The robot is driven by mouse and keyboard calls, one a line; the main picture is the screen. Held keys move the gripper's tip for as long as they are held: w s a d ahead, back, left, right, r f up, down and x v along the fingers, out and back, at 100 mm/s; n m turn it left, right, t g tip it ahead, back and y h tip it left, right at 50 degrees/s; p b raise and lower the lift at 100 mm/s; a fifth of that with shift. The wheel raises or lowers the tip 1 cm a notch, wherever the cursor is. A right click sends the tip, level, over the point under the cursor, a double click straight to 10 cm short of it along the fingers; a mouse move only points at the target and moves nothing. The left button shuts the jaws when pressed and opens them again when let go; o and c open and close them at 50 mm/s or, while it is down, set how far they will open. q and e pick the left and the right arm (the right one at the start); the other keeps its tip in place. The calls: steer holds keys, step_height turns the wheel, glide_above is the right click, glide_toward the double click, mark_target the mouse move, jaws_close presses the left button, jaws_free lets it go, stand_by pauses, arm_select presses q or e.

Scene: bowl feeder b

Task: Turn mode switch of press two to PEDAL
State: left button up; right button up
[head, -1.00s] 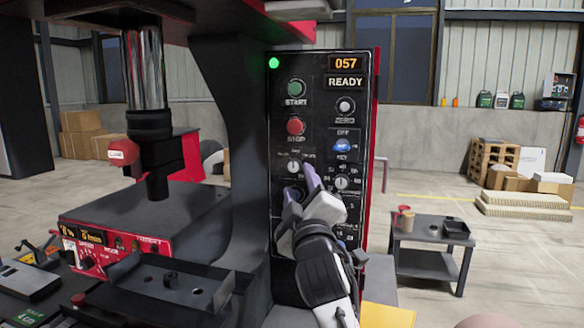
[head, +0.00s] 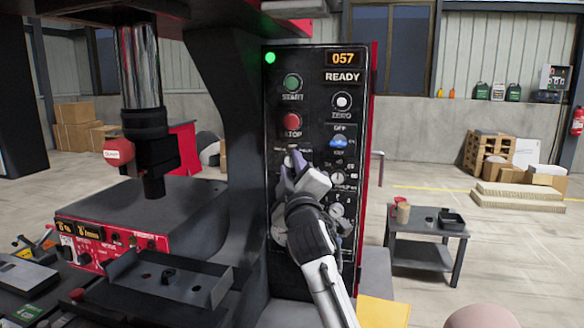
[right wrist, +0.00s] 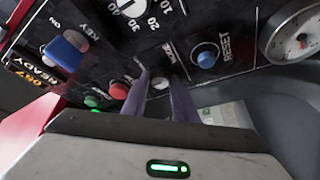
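The mode switch (right wrist: 160,84) is a small pale knob on the black control panel (head: 317,62) of the press. In the right wrist view it lies between the two purple fingers of my right gripper (right wrist: 160,92), with a narrow gap appearing on each side. In the head view my right gripper (head: 291,172) reaches up to the panel below the red STOP button, and its fingers largely cover the switch (head: 289,161). The switch's setting and the PEDAL mark cannot be read. My left gripper is not in view.
Near the switch are the STOP button (head: 292,122), a blue RESET button (right wrist: 206,55), a dial (head: 337,179) and a gauge (right wrist: 297,33). The blue key switch (head: 339,141) sits up to the right. The press bed (head: 150,210) is left; a small cart (head: 427,222) stands right.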

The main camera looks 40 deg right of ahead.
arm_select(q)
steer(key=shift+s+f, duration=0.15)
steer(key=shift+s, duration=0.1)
arm_select(e)
steer(key=shift+n, duration=0.4)
steer(key=n, duration=0.2)
steer(key=n+g+y, duration=0.1)
steer(key=n, duration=0.1)
steer(key=n+y, duration=0.1)
steer(key=n, duration=0.1)
steer(key=shift+r+g, duration=0.3)
steer(key=shift+g, duration=0.1)
steer(key=shift+n+g, duration=0.5)
steer(key=shift+n, duration=0.5)
steer(key=shift+y, duration=0.3)
steer(key=o, duration=1.1)
steer(key=shift+c, duration=0.2)
